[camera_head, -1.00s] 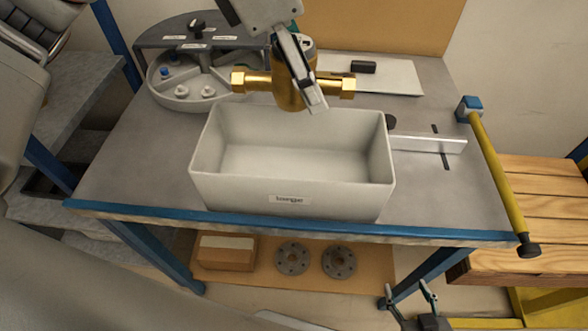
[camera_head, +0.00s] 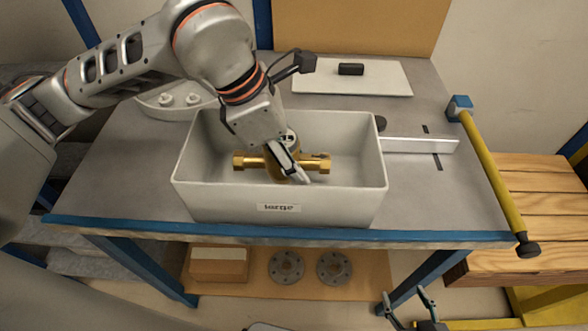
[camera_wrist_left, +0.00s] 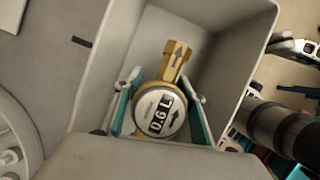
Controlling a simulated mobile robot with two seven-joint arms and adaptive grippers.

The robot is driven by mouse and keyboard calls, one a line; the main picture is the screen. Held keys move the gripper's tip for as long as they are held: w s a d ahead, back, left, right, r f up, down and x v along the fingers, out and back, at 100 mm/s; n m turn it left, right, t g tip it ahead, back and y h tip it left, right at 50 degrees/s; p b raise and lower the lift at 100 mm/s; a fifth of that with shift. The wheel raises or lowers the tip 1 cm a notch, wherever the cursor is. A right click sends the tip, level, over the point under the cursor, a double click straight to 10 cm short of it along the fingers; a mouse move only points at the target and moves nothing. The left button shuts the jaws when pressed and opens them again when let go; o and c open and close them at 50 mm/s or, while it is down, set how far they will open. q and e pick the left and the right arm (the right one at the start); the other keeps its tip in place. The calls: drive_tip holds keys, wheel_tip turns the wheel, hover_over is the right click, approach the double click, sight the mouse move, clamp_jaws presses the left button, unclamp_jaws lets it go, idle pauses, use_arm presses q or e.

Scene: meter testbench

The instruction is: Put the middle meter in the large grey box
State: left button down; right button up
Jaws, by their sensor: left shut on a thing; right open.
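The brass meter (camera_head: 252,162) is inside the large grey box (camera_head: 340,205), lying crosswise with its threaded ends left and right. My left gripper (camera_head: 290,170) is shut on it from above, inside the box walls. In the left wrist view the meter (camera_wrist_left: 160,112) shows a round face marked "D.6L" and an arrow, between the two fingers of my left gripper (camera_wrist_left: 160,100). I cannot tell whether the meter touches the box floor. My right gripper (camera_head: 410,305) is open and empty at the bottom right, below the table's front edge.
A round grey tray (camera_head: 165,103) is partly behind my left arm. A white board with a black block (camera_head: 350,69) lies at the back.

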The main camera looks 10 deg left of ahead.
sight(243, 160)
use_arm(q)
wheel_tip(243, 160, down, 4)
drive_tip(key=shift+r, duration=0.2)
drive_tip(key=c, duration=1.2)
unclamp_jaws()
drive_tip(key=shift+f, duration=0.1)
drive_tip(key=shift+c, duration=0.2)
drive_tip(key=shift+a+r, duration=0.15)
drive_tip(key=shift+r, duration=0.3)
drive_tip(key=v, duration=0.6)
drive_tip(key=shift+s+a+r, duration=0.1)
drive_tip(key=shift+a+r, duration=0.05)
drive_tip(key=shift+r, duration=0.25)
